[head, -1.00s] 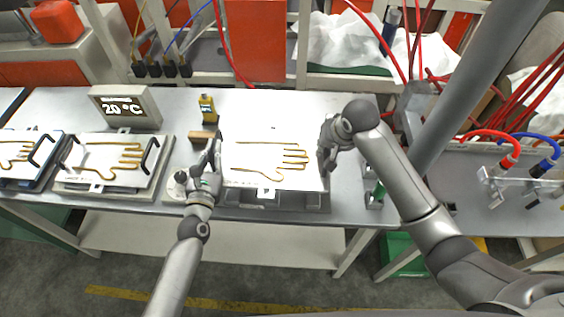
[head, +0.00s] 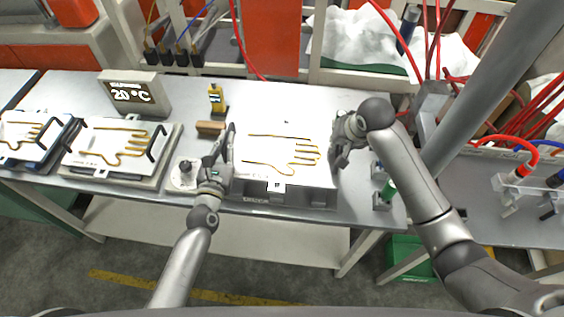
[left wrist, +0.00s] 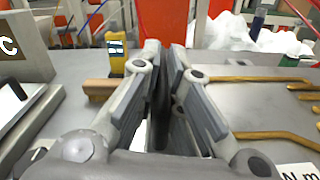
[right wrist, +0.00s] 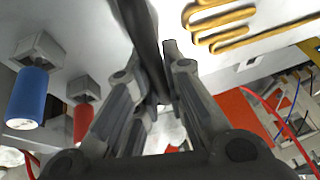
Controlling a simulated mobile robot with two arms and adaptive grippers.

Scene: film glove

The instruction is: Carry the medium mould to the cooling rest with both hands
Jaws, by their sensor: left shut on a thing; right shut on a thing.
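The medium mould, a pale plate with a gold hand outline (head: 288,178), lies between my grippers over the front of the table. It also shows in the left wrist view (left wrist: 262,100) and in the right wrist view (right wrist: 270,55). My left gripper (head: 224,150) is shut on its left side, and the held handle is mostly hidden by the fingers. My right gripper (head: 338,152) is shut on the dark handle (right wrist: 138,25) at its right side. A grey base (head: 315,198), apparently the cooling rest, shows under the mould's front edge. I cannot tell whether they touch.
Two similar moulds (head: 110,140) (head: 22,135) stand to the left. A 20 °C display (head: 134,93), a yellow meter (head: 216,98), a wooden block (head: 210,128) and a round fitting (head: 184,173) are nearby. A green-tipped fitting (head: 388,190) stands right of the mould.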

